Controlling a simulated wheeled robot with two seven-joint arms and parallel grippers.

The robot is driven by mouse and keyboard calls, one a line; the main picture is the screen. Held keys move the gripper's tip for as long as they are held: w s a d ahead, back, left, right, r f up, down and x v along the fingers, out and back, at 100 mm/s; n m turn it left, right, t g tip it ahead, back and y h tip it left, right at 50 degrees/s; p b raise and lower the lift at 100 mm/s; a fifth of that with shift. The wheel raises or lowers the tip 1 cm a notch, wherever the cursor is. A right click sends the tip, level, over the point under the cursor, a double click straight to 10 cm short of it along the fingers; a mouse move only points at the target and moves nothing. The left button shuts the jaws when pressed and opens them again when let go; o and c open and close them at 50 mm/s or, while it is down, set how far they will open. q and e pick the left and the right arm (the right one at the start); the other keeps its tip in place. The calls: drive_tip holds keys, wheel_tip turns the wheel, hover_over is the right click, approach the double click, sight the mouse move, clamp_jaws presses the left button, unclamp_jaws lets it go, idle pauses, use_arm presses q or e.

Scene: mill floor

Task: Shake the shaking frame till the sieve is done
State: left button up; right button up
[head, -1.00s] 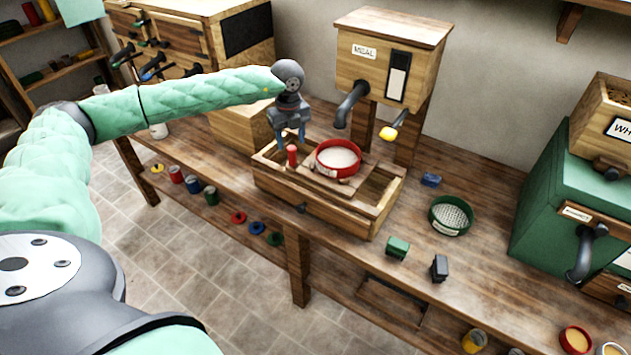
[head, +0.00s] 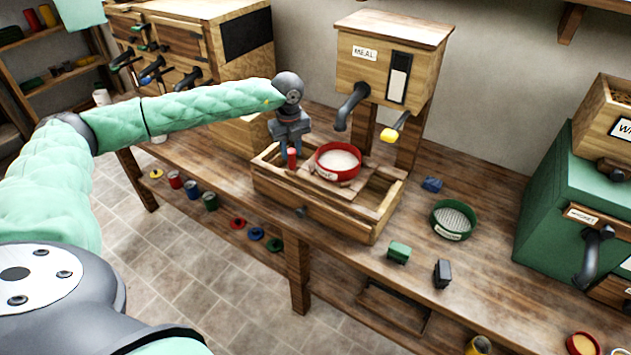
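The shaking frame is a wooden tray-like box (head: 340,223) with rails on the bench, below the meal hopper's spout. A red-rimmed sieve (head: 337,175) filled with pale meal sits on its sliding board. A red upright handle (head: 292,158) stands at the board's left end. My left gripper (head: 295,150) is low at this handle, pointing down, its fingers beside or behind it. The fingers are small and partly hidden, so I cannot tell whether they are closed on it. My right gripper is not in view.
The meal hopper (head: 390,65) stands behind the frame. A green sieve (head: 453,219), a green block (head: 399,252), a dark block (head: 443,273) and a blue block (head: 432,184) lie to the right. A green mill cabinet (head: 565,205) stands at far right.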

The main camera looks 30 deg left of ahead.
use_arm(q)
drive_tip(key=shift+c, duration=1.2)
drive_tip(key=shift+a, duration=0.15)
drive_tip(key=a+b, duration=0.1)
drive_tip(key=a, duration=0.3)
drive_tip(key=a+b, duration=0.1)
drive_tip(key=a, duration=0.4)
drive_tip(key=w+a+b, duration=0.1)
drive_tip(key=a+b, duration=0.1)
drive_tip(key=a, duration=0.3)
drive_tip(key=shift+a, duration=0.1)
drive_tip(key=d, duration=0.9)
drive_tip(key=shift+s+d, duration=0.3)
drive_tip(key=shift+s, duration=0.05)
drive_tip(key=shift+a, duration=0.1)
